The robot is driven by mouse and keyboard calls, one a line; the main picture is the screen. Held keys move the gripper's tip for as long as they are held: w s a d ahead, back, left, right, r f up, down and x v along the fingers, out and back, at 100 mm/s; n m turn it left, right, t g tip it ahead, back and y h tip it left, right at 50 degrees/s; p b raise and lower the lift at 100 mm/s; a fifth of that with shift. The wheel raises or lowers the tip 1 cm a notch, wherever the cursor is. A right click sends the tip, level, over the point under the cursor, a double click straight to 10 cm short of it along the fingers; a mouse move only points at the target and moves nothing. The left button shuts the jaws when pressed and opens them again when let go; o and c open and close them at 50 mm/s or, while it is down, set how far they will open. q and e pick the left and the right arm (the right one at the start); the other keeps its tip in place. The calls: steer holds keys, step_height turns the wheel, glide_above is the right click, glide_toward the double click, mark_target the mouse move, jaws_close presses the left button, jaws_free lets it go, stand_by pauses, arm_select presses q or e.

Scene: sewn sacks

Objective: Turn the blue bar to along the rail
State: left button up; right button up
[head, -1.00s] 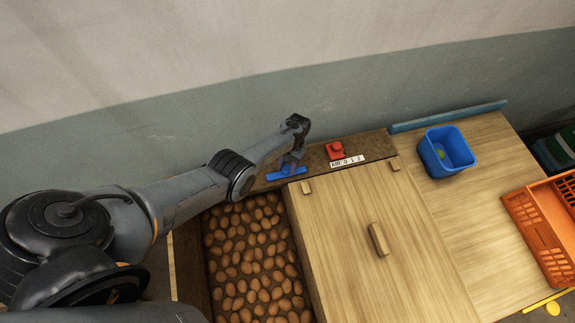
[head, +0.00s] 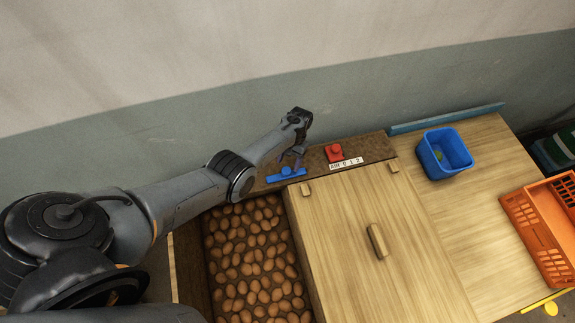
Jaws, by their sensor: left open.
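The blue bar (head: 287,174) lies on the brown rail (head: 318,158) at the back of the bench, its long side running roughly along the rail. A small raised blue hub shows at its middle. My left gripper (head: 293,160) is open, just above and behind the bar, with its fingers pointing down. It looks clear of the bar, though a small gap is hard to judge. My right gripper is not in view.
A red block (head: 334,152) with a knob and a white label strip (head: 346,163) sit right of the bar. A wooden lid (head: 350,230) with a handle lies in front, beside a bin of brown round items (head: 250,260). A blue bin (head: 445,152) and orange crate (head: 540,225) stand right.

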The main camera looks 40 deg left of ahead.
arm_select(q)
steer(key=v, duration=0.7)
stand_by(0.3)
